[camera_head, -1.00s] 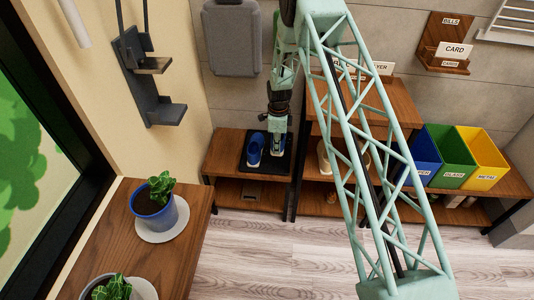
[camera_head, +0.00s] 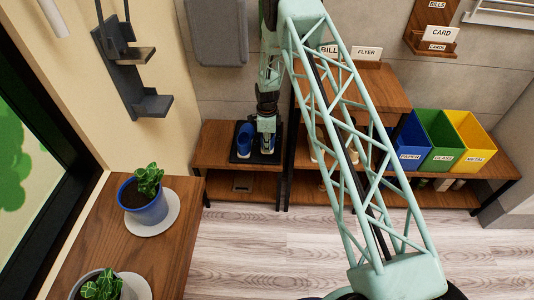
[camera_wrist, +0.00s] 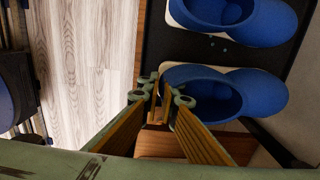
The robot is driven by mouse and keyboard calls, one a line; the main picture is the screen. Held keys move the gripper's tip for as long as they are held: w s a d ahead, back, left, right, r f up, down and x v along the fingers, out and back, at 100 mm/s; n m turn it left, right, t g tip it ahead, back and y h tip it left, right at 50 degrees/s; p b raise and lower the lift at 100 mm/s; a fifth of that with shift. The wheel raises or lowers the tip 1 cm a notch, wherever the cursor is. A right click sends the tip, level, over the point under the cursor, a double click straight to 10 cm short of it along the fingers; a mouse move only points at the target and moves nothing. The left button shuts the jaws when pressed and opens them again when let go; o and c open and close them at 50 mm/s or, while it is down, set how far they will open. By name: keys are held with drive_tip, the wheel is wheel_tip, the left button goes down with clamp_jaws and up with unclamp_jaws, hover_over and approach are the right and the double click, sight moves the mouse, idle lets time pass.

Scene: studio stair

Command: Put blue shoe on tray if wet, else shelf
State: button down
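Two blue shoes with pale soles sit side by side on a black tray (camera_head: 240,157), which lies on the wooden bench at the back. The left shoe (camera_head: 245,138) is clear of my gripper; in the wrist view it is the upper shoe (camera_wrist: 250,22). The right shoe is partly hidden by my gripper (camera_head: 266,134); in the wrist view it is the nearer shoe (camera_wrist: 258,92). My fingertips (camera_wrist: 162,93) are at that shoe's heel rim, one overlapping its opening. Whether they pinch the rim is unclear. I see no clear wetness on either shoe.
A lower shelf (camera_head: 222,184) runs under the bench. A taller wooden unit (camera_head: 375,90) stands to its right, then blue, green and yellow bins (camera_head: 471,135). Potted plants stand on the counter (camera_head: 187,215) at left. The floor (camera_head: 240,250) between is clear.

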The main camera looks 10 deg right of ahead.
drive_tip(key=shift+f+b, duration=0.4)
drive_tip(key=shift+f, duration=1.65)
drive_tip(key=c, duration=2.9)
unclamp_jaws()
drive_tip(key=shift+r, duration=0.2)
drive_tip(key=shift+s+r+p, duration=0.15)
drive_tip(key=shift+r+p, duration=1.1)
drive_tip(key=shift+r, duration=4.75)
